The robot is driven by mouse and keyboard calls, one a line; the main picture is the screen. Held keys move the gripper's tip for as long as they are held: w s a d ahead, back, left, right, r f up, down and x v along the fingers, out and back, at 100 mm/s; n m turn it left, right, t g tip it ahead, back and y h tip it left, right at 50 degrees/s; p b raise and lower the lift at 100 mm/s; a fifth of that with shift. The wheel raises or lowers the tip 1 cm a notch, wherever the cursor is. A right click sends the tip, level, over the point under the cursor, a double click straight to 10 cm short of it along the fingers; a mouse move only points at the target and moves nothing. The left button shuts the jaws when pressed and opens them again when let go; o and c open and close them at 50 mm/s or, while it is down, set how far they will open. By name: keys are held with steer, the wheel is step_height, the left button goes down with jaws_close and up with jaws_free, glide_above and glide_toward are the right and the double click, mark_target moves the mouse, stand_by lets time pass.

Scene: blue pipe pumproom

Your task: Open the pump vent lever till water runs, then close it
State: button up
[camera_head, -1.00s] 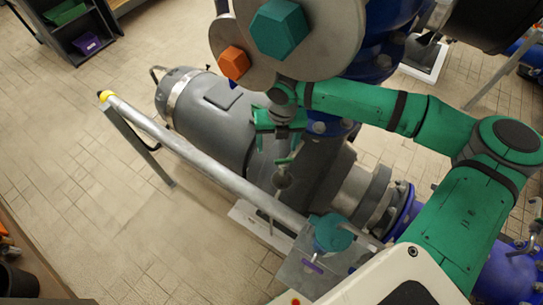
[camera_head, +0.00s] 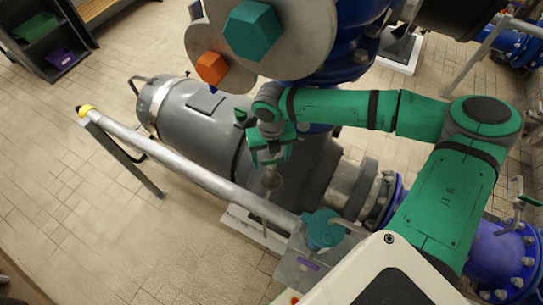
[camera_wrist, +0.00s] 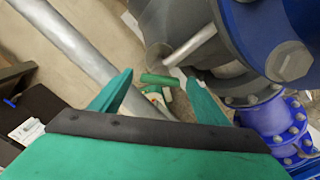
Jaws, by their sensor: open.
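The pump vent lever shows as a short green handle (camera_wrist: 160,79) in the wrist view, between and beyond my fingertips, with a gap on both sides. In the head view my gripper (camera_head: 271,160) hangs over the small grey vent valve (camera_head: 270,179) beside the grey pump (camera_head: 200,125), and hides the handle. The wrist view shows my gripper (camera_wrist: 158,88) open and empty, one green finger on each side of the handle. A teal cup (camera_head: 323,231) stands below right of the valve. I see no running water.
A grey rail (camera_head: 185,170) with a yellow-banded end runs diagonally in front of the pump. Large grey discs with teal (camera_head: 251,30) and orange (camera_head: 211,67) hexagons stand close above my gripper. Blue pipework (camera_head: 500,250) lies at right.

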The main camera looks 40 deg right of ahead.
steer(key=shift+w, duration=0.1)
steer(key=c, duration=1.1)
steer(key=shift+o, duration=0.3)
